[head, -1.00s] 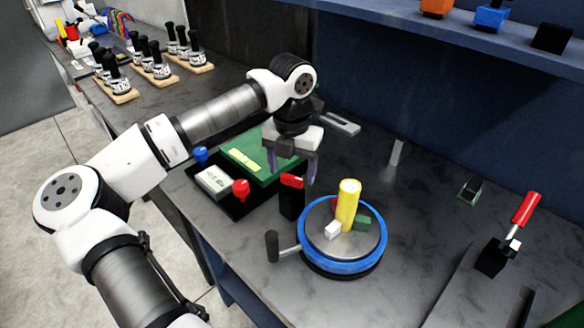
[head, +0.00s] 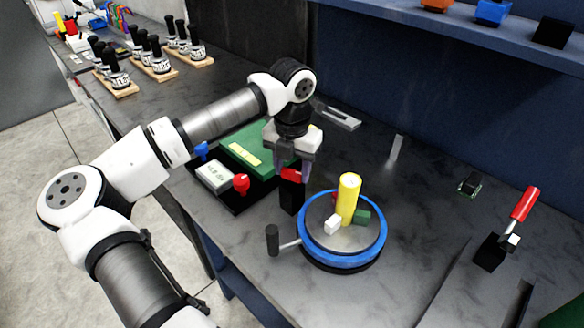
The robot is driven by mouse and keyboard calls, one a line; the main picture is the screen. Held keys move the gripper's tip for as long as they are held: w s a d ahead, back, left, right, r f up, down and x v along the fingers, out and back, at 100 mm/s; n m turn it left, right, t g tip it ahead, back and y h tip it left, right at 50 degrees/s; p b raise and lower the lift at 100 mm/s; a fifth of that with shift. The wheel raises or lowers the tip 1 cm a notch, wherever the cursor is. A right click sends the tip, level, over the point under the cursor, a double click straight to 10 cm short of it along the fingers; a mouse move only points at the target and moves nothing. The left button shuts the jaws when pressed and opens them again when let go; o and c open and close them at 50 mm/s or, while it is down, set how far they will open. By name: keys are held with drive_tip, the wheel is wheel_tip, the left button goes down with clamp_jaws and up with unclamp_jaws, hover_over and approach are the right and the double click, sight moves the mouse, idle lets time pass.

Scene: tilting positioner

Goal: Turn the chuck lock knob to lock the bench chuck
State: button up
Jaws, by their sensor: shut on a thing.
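The bench chuck is a round turntable with a blue rim (head: 345,262) and a grey top. A yellow cylinder (head: 348,198) stands on it among small white, green and red blocks. A black handle (head: 272,240) sticks out at its left on a short arm. The chuck lock knob (head: 291,175) is a red bar on top of a black post (head: 291,198), just left of the chuck. My gripper (head: 291,171) points down and is shut on the red knob, with a finger on either side. The fingers partly hide the knob.
Behind and left of the gripper lies a black tray (head: 236,205) with a green block, a white labelled box and red and blue knobs. A red-handled clamp (head: 507,228) stands at the right. The bench right of the chuck is mostly clear.

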sight(293, 171)
drive_tip(key=shift+f+m+b, duration=0.3)
drive_tip(key=shift+m+b, duration=0.6)
drive_tip(key=shift+b, duration=0.25)
drive_tip(key=shift+r+m+b, duration=0.3)
drive_tip(key=shift+m+b, duration=0.6)
drive_tip(key=shift+m, duration=0.4)
drive_tip(key=o, duration=1)
wheel_tip(293, 171, up, 14)
drive_tip(key=b, duration=0.2)
